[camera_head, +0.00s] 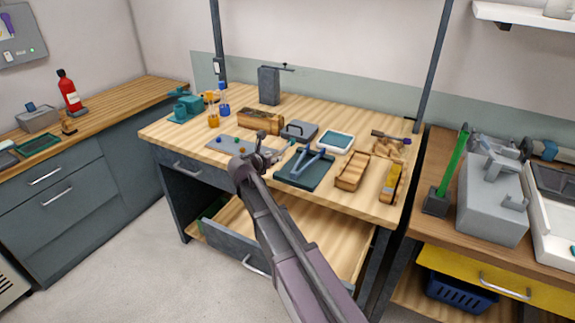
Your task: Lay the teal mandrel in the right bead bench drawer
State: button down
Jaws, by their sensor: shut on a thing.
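My gripper (262,157) is over the front middle of the wooden bead bench (165,132), shut on a thin piece. A small teal-looking length (287,150) shows at its right side, and I take it for the teal mandrel. It is too small to make out its ends or whether it touches the bench. Below the bench top a grey drawer front (232,243) with a handle stands pulled out. Pale wood (345,240) shows behind it, which looks like the drawer's floor. My arm crosses in front and hides much of it.
A grey mat (228,145) with small beads lies left of my gripper, and a dark teal tray (295,180) with a blue-grey stand lies right. Wooden trays (353,170) stand further right. Another bench drawer (190,170) at left is shut. Side counters flank the bench.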

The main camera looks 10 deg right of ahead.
jog(key=shift+w+d+f, duration=0.1)
jog(key=shift+w+d, duration=0.25)
jog(key=shift+d, duration=0.3)
jog(key=shift+w+d, duration=0.35)
jog(key=shift+d, duration=0.3)
jog(key=shift+w+d, duration=0.1)
jog(key=shift+d, duration=0.2)
jog(key=shift+w+d+f+b, duration=0.1)
jog(key=shift+d+f+b, duration=0.1)
jog(key=shift+f+b, duration=0.3)
jog(key=shift+w+d+f+b, duration=0.1)
jog(key=shift+d+f+b, duration=0.05)
jog(key=shift+f+b, duration=1.2)
jog(key=shift+b, duration=0.1)
jog(key=shift+c, duration=1.9)
grip_release()
jog(key=shift+f, duration=0.1)
jog(key=shift+r, duration=0.2)
